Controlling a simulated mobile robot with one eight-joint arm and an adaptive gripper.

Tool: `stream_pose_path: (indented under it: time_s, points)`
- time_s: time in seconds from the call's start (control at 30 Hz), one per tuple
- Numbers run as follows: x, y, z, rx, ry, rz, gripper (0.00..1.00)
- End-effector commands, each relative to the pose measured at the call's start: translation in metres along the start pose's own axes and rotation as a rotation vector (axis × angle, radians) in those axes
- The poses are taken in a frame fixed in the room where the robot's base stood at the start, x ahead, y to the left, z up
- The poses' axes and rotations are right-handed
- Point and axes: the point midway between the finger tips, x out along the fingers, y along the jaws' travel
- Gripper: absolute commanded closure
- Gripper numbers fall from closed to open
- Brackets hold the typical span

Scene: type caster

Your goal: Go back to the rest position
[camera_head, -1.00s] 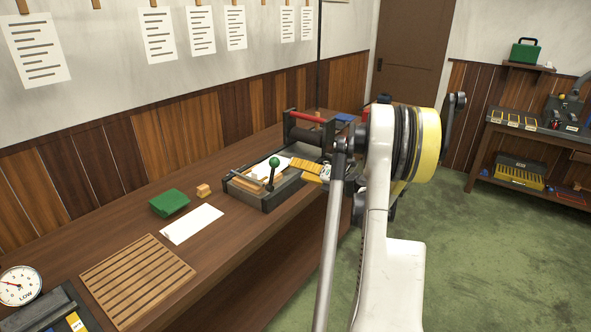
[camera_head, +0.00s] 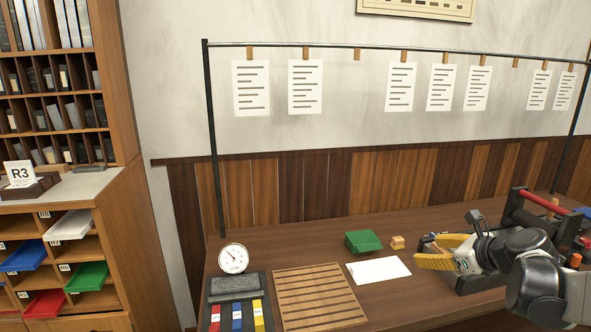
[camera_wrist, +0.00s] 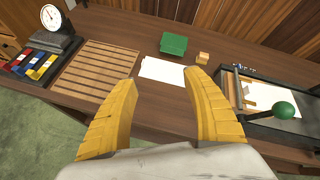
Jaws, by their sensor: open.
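My gripper (camera_head: 440,252) has yellow ribbed fingers and is at the right of the head view, in front of the press at the right end of the bench. In the wrist view, my gripper (camera_wrist: 163,112) has its two fingers spread wide apart with nothing between them. Beyond the fingertips lies a white paper sheet (camera_wrist: 162,71) flat on the bench; it also shows in the head view (camera_head: 379,270). The fingers look to be above the bench and apart from it. My dark wrist and part of my white arm fill the lower right of the head view.
The press (camera_wrist: 262,100) with a green-knobbed lever (camera_wrist: 285,110) is close to my right finger. A green box (camera_head: 363,241), a small wooden block (camera_head: 397,242), a slatted wooden rack (camera_head: 318,297) and a dial scale (camera_head: 233,259) stand on the bench (camera_head: 290,258). Shelves (camera_head: 110,250) stand at left.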

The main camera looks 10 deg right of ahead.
Motion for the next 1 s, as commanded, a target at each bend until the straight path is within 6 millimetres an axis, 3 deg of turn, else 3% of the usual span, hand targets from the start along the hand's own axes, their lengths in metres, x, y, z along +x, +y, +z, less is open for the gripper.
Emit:
stream_pose_path:
  time_s: [0.03, 0.2, 0.4, 0.5, 0.7, 1.0]
  points:
    - [-0.004, 0.037, 0.016, -0.181, 0.035, 0.04, 0.42]
    - [-0.032, 0.142, 0.036, -0.878, 0.133, 0.178, 0.42]
    - [-0.08, 0.239, 0.022, -1.707, 0.168, 0.359, 0.42]
    - [-0.101, 0.269, 0.008, -2.069, 0.161, 0.439, 0.42]
    - [-0.124, 0.296, -0.014, -2.516, 0.142, 0.538, 0.42]
    - [-0.128, 0.299, -0.018, -2.609, 0.139, 0.56, 0.42]
